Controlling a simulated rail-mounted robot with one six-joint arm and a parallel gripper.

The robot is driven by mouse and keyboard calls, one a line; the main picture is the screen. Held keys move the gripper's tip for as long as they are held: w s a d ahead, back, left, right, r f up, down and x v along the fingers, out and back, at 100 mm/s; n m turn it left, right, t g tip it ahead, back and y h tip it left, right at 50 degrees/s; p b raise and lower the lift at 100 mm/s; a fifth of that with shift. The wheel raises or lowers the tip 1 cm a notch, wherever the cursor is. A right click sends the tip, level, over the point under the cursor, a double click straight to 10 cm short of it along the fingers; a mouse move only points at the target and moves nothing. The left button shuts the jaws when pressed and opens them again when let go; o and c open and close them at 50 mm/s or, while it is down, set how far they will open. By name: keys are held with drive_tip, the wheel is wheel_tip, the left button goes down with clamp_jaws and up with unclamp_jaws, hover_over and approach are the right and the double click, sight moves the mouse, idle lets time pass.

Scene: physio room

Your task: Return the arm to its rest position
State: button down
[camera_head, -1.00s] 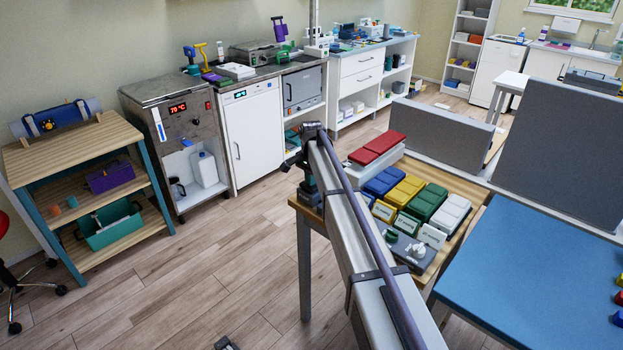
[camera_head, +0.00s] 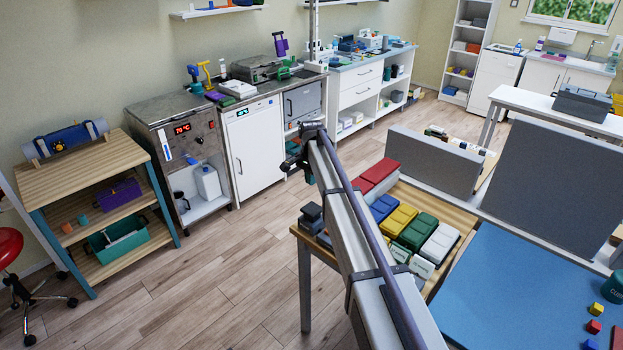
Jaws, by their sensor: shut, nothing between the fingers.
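My arm runs from the lower right up to the middle of the view, a grey link with a dark tube along it. It ends in a dark joint. My gripper (camera_head: 290,166) is the small dark part below and left of that joint. It looks shut, with nothing seen in it. It shows against the floor and the lower front of the steel counter, apart from both as far as I can tell. Its fingertips are too small to make out well.
A wooden table (camera_head: 455,222) with red, blue, yellow, green and white bins (camera_head: 438,245) stands beyond my arm. A blue-topped table (camera_head: 515,285) is at the right, near grey panels (camera_head: 555,190). A wooden shelf cart (camera_head: 80,165) is at the left. Wood floor (camera_head: 225,270) between is clear.

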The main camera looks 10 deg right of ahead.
idle(0.5)
drive_tip(key=s+n, duration=1)
drive_tip(key=s, duration=2.9)
drive_tip(key=shift+s+d+n, duration=0.15)
drive_tip(key=shift+s+n, duration=0.25)
drive_tip(key=shift+f, duration=0.1)
